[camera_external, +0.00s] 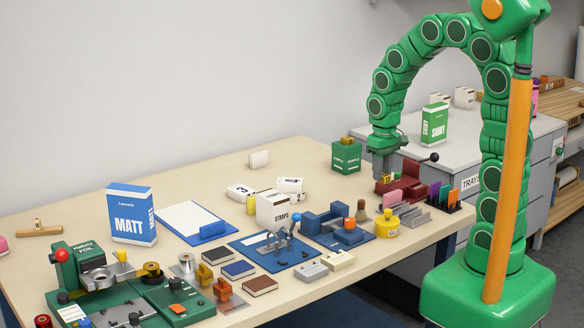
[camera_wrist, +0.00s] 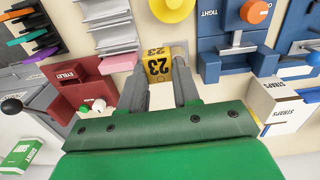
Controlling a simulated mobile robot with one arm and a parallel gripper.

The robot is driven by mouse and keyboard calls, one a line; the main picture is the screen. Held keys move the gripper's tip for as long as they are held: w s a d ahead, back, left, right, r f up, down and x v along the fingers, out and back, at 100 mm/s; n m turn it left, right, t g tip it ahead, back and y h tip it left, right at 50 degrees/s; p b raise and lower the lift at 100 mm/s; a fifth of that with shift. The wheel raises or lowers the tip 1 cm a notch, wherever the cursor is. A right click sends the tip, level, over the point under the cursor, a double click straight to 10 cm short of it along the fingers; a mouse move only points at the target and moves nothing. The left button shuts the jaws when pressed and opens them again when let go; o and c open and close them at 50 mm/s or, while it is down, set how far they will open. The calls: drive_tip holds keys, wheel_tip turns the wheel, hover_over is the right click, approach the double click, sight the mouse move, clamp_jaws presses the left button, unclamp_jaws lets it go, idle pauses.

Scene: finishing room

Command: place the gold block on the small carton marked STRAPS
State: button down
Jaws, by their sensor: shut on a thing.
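The gold block (camera_wrist: 157,70) is marked 23 and sits between my fingertips in the wrist view. My gripper (camera_wrist: 162,84) is shut on it. In the external view my gripper (camera_external: 387,170) points down beside the burgundy device, with the gold block (camera_external: 387,178) showing at its tip. I cannot tell how far the block is above the table. The small white carton marked STRAPS (camera_external: 271,212) stands upright near the table's middle, left of my gripper. It also shows at the right of the wrist view (camera_wrist: 275,108), apart from my gripper.
A burgundy device (camera_external: 405,180) and a rack of coloured pieces (camera_external: 445,198) are right of my gripper. A blue clamp (camera_external: 330,218) lies between it and the carton. A green box (camera_external: 346,158) stands behind, and white packets (camera_external: 290,185) lie left.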

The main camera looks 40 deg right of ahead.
drive_tip(key=w+a+r, duration=0.3)
drive_tip(key=a+r, duration=0.2)
drive_tip(key=a, duration=0.5)
drive_tip(key=w+a+r, duration=0.3)
drive_tip(key=a+r, duration=0.1)
drive_tip(key=a, duration=0.6)
approach(271, 194)
drive_tip(key=shift+s+d+f, duration=0.2)
drive_tip(key=shift+s+f, duration=0.5)
drive_tip(key=shift+s, duration=0.05)
drive_tip(key=shift+w+a+f, duration=0.25)
drive_tip(key=shift+w+f, duration=0.4)
drive_tip(key=shift+f, duration=1.7)
drive_tip(key=c, duration=0.8)
unclamp_jaws()
drive_tip(key=shift+f, duration=0.15)
